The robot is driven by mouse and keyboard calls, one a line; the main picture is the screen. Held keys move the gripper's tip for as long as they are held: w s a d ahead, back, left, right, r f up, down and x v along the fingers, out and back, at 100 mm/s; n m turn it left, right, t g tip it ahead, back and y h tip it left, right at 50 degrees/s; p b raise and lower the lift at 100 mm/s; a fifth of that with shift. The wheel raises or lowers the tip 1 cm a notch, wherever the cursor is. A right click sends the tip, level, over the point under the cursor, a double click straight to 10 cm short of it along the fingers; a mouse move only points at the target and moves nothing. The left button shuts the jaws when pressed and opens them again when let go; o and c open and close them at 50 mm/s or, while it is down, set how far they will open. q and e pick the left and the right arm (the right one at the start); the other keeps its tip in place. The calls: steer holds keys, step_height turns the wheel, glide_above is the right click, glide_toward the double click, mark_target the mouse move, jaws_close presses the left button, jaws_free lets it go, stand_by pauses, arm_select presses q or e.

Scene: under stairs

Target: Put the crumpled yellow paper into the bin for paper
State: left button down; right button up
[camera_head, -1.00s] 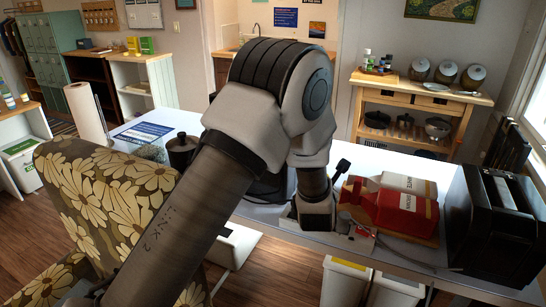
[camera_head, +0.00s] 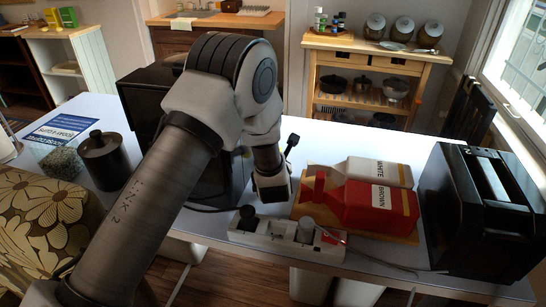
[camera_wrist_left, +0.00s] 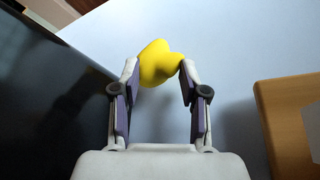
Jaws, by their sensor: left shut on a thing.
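The crumpled yellow paper (camera_wrist_left: 158,60) shows in the left wrist view between the fingertips of my left gripper (camera_wrist_left: 158,72), which is shut on it. The white table top lies behind it; I cannot tell how high the paper is above it. In the head view my left arm reaches over the table and hides the paper and the fingers. Two pale bins stand under the table's front edge, a left one (camera_head: 312,285) and a right one (camera_head: 358,292). They are mostly hidden by the table, and no labels can be read. My right gripper is not in view.
A power strip (camera_head: 270,232) with plugs lies at the table's front edge. Red (camera_head: 365,205) and white (camera_head: 385,171) bags lie on a wooden board, left of a black toaster (camera_head: 480,210). A black appliance (camera_head: 140,105) stands behind my arm; a dark canister (camera_head: 105,160) is left.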

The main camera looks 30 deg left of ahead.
arm_select(q)
steer(key=shift+f, duration=0.4)
steer(key=shift+s+d+r, duration=0.2)
steer(key=shift+s+r, duration=0.05)
steer(key=shift+f, duration=0.15)
steer(key=c, duration=0.6)
jaws_free()
steer(key=shift+w+a+f, duration=0.1)
steer(key=shift+w, duration=0.05)
steer(key=shift+o, duration=0.2)
